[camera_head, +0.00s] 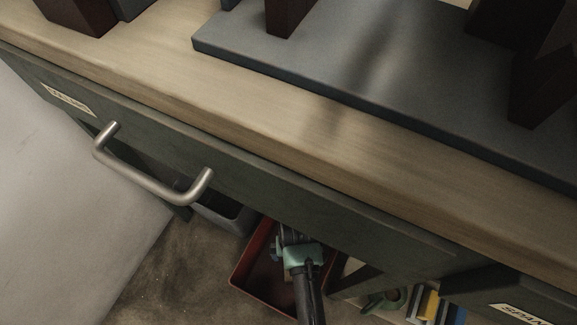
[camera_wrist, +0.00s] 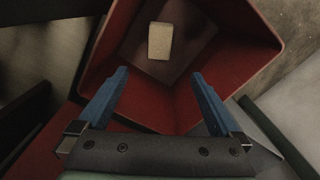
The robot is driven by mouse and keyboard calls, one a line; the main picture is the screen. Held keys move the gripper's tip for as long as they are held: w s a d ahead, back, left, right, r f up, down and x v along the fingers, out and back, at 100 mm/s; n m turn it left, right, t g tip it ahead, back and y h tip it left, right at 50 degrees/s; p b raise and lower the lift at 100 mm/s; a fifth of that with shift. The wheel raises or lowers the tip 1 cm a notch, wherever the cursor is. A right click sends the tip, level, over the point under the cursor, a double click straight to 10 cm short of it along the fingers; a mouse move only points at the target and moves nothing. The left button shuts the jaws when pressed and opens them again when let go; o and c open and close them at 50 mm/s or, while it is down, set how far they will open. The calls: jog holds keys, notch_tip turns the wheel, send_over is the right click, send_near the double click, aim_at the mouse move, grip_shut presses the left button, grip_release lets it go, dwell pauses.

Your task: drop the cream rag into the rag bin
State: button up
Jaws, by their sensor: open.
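The red bin (camera_wrist: 230,85), which I take for the rag bin, fills the middle of the wrist view. The cream rag (camera_wrist: 160,41) shows as a small pale folded block inside it, on the dark bin floor. My gripper (camera_wrist: 160,73) is open and empty, with its two blue fingers spread over the bin and apart from the rag. In the head view the red bin (camera_head: 255,285) stands low under the bench, and my arm's end reaches over it. The rag and fingertips cannot be made out there.
A wooden bench top (camera_head: 150,60) with a grey plate (camera_head: 350,60) overhangs the bin. A drawer handle (camera_head: 150,183) juts from its front. A grey bin (camera_head: 222,212) stands left of the red one. A green cup (camera_head: 385,300) and several colored items are at right.

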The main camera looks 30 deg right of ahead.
notch_tip(320, 180, up, 8)
jog(key=p, duration=0.5)
jog(key=shift+f, duration=0.2)
